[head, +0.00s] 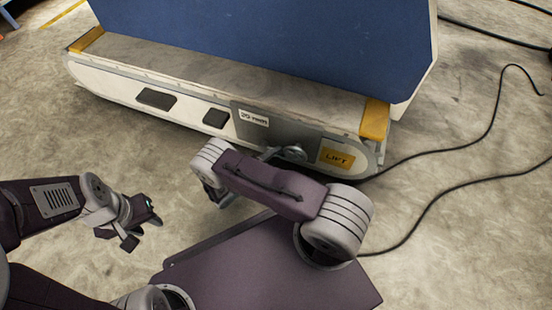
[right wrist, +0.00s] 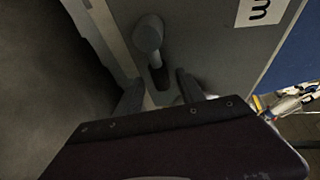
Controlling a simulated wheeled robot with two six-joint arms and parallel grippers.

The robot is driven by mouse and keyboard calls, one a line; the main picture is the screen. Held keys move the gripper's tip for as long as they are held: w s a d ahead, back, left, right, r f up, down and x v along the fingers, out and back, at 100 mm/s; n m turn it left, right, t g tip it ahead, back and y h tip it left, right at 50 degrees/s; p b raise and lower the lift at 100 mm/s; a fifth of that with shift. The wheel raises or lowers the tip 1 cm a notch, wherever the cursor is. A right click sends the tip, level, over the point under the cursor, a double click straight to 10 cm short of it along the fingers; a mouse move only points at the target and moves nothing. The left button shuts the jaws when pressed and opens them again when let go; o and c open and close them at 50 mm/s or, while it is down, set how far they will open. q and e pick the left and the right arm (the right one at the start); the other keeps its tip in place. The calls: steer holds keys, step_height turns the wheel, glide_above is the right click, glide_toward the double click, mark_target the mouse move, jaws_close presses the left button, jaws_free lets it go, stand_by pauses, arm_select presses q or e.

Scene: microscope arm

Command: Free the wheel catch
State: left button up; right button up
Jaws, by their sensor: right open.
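The wheel catch (head: 292,152) appears to be the small grey lever on the lower side of the machine base, left of the yellow LIFT label. In the right wrist view a grey lever with a rounded head (right wrist: 148,35) stands by a dark slot. My right gripper (right wrist: 160,92) is open, with one finger on each side of the slot below the lever's head. I cannot tell whether the fingers touch it. In the head view my right arm hides most of this gripper. My left gripper (head: 142,218) hangs over the floor at the left, away from the machine; its opening is unclear.
The machine base (head: 220,65) carries a large blue panel (head: 270,35). A 20 mm label (head: 254,117) and a yellow LIFT label (head: 337,157) are on its side. A black cable (head: 440,160) runs over the concrete floor at right. The floor at left is clear.

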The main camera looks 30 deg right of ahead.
steer(key=shift+w+d, duration=0.15)
steer(key=shift+d, duration=0.25)
jaws_close()
stand_by(1.2)
